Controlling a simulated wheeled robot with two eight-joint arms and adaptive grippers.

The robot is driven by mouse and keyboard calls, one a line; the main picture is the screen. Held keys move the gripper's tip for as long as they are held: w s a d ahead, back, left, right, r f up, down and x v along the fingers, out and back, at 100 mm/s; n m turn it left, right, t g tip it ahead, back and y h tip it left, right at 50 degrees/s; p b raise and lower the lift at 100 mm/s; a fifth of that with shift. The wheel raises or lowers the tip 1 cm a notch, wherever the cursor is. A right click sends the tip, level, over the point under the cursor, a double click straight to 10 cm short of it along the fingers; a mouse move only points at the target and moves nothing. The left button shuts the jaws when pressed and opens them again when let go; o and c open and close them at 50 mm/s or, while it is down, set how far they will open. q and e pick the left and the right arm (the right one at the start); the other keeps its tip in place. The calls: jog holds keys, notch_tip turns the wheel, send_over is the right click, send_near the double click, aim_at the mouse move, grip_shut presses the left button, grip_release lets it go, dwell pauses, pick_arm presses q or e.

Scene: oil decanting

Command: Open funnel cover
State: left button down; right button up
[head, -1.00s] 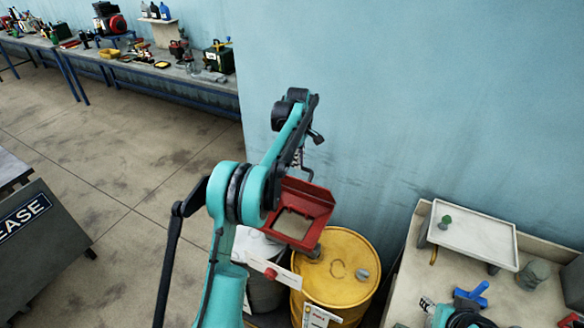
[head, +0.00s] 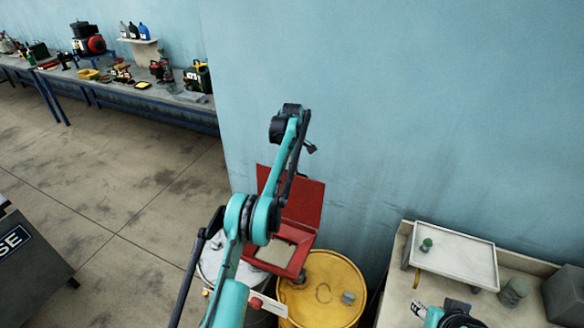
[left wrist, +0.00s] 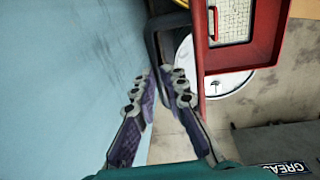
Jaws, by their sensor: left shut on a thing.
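The red funnel (head: 300,262) stands over the drums, with a pale mesh inside its square rim. Its red cover (head: 304,203) is raised and stands steeply at the wall side, partly behind my left arm. My left gripper (left wrist: 160,80) is shut on the dark looped handle (left wrist: 153,42) of the cover in the left wrist view. In the head view the arm hides most of this grip. The red funnel rim also shows in the left wrist view (left wrist: 240,62).
A yellow drum (head: 322,290) and a grey-white drum (head: 212,262) stand beneath the funnel. A bench (head: 398,290) at right holds a white tray (head: 455,252) and a grey cup (head: 514,291). The blue wall (head: 400,120) is close behind. Open floor lies at left.

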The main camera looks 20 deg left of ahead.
pick_arm(q)
jog(key=shift+d+f, duration=0.2)
jog(key=shift+f, duration=0.25)
jog(key=shift+d+f, duration=0.2)
jog(key=shift+f, duration=0.25)
pick_arm(e)
jog(key=shift+f, duration=0.1)
pick_arm(q)
jog(key=shift+f, duration=0.1)
jog(key=c, duration=1.8)
grip_release()
jog(key=shift+w+a+f, duration=0.1)
jog(key=shift+w, duration=0.15)
jog(key=shift+o, duration=1.2)
jog(key=shift+w+f, duration=0.1)
jog(key=shift+w, duration=0.25)
pick_arm(e)
jog(key=shift+w+a, duration=0.1)
jog(key=shift+w, duration=0.4)
